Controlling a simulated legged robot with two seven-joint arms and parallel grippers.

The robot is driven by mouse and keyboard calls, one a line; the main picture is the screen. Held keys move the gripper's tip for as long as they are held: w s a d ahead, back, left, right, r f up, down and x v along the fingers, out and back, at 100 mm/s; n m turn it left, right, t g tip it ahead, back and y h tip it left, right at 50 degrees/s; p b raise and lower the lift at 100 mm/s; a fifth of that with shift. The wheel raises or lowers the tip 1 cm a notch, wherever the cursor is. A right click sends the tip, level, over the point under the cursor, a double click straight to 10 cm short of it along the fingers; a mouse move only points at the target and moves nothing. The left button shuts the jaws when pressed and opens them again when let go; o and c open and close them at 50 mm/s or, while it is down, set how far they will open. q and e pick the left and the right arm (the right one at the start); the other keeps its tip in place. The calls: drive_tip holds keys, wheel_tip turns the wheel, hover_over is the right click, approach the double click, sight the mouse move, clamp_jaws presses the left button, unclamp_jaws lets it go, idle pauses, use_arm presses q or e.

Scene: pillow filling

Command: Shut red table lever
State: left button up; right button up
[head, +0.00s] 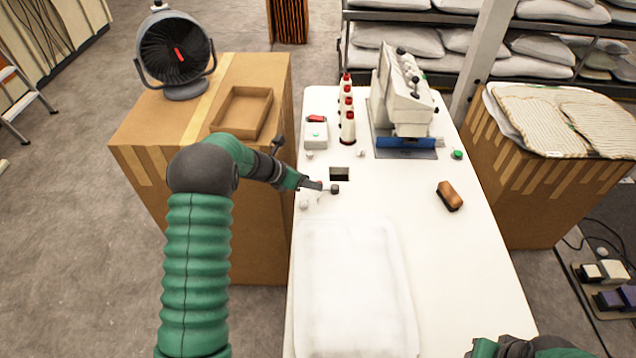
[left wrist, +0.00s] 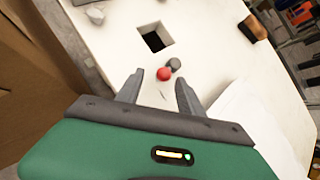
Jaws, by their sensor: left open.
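The red ball knob (left wrist: 164,73) of the table lever shows in the left wrist view, just beyond and between my left fingertips. A dark grey round knob (left wrist: 174,63) sits right beside it; it also shows in the head view (head: 335,188). The red knob is not distinct in the head view, where my gripper is in the way. My left gripper (head: 320,187) is low over the white table and open, with its two fingers apart in the left wrist view (left wrist: 160,92). I cannot tell whether either finger touches the red knob. My right gripper's fingers are not in view.
A square hole (head: 340,174) lies just beyond the grey knob. A white pillow (head: 355,290) lies on the near table. A sewing machine (head: 402,95), thread spools (head: 347,128) and a brown brush (head: 450,196) stand farther off. A cardboard box (head: 260,205) adjoins the table's left side.

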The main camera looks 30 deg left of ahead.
use_arm(q)
drive_tip(key=w+d+f, duration=0.2)
drive_tip(key=shift+w+d+f, duration=0.2)
drive_tip(key=shift+w+d, duration=0.05)
drive_tip(key=shift+d, duration=0.15)
drive_tip(key=shift+w+a+f, duration=0.1)
drive_tip(key=shift+a+f, duration=0.25)
drive_tip(key=shift+a, duration=0.3)
drive_tip(key=shift+c, duration=1.6)
drive_tip(key=shift+d+r, duration=0.2)
drive_tip(key=shift+d, duration=0.25)
clamp_jaws()
drive_tip(key=shift+a, duration=0.25)
drive_tip(key=shift+w+r, duration=0.1)
drive_tip(key=shift+r, duration=0.05)
